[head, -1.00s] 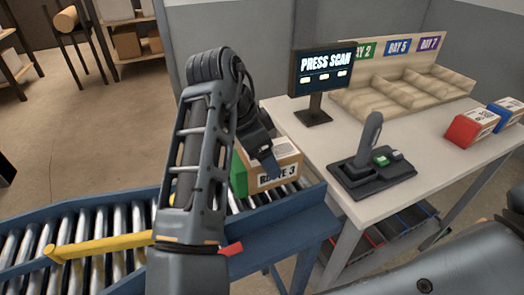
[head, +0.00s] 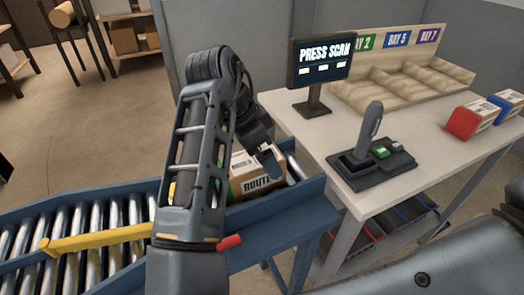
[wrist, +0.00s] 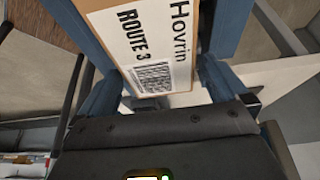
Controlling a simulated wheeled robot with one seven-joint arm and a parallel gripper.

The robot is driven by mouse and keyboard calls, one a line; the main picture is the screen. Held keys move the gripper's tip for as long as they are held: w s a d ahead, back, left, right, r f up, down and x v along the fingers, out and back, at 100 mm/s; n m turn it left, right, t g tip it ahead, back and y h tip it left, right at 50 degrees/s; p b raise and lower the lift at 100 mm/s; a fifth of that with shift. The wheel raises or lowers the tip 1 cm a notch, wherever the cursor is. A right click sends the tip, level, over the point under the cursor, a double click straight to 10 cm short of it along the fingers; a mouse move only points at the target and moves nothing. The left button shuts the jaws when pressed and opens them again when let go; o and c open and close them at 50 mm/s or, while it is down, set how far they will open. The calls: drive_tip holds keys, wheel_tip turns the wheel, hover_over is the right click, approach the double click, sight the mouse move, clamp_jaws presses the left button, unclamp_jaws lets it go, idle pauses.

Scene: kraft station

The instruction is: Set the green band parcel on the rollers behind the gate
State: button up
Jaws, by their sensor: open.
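The green band parcel (head: 258,184) is a brown carton with a white ROUTE label, down at the right end of the roller conveyor, between its blue rails. Only a sliver of its green side shows beside my arm. The wrist view shows its label (wrist: 155,45) reading Hovrin and ROUTE 3. My gripper (head: 268,160) is open at the parcel, with its fingers apart near the parcel's near end in the wrist view. The yellow gate bar (head: 100,239) lies across the rollers (head: 105,215), left of the parcel. My arm hides the rollers between them.
A white table (head: 350,205) on the right holds the PRESS SCAN screen (head: 320,62), a scanner on a dark stand (head: 370,160), wooden bay trays (head: 405,85), and a red parcel (head: 470,118) and a blue parcel (head: 505,105). A blue rail (head: 285,208) edges the conveyor.

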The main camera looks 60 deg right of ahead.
drive_tip(key=v, duration=0.7)
drive_tip(key=shift+w+a+r, duration=0.1)
drive_tip(key=shift+r, duration=0.3)
drive_tip(key=shift+a, duration=0.1)
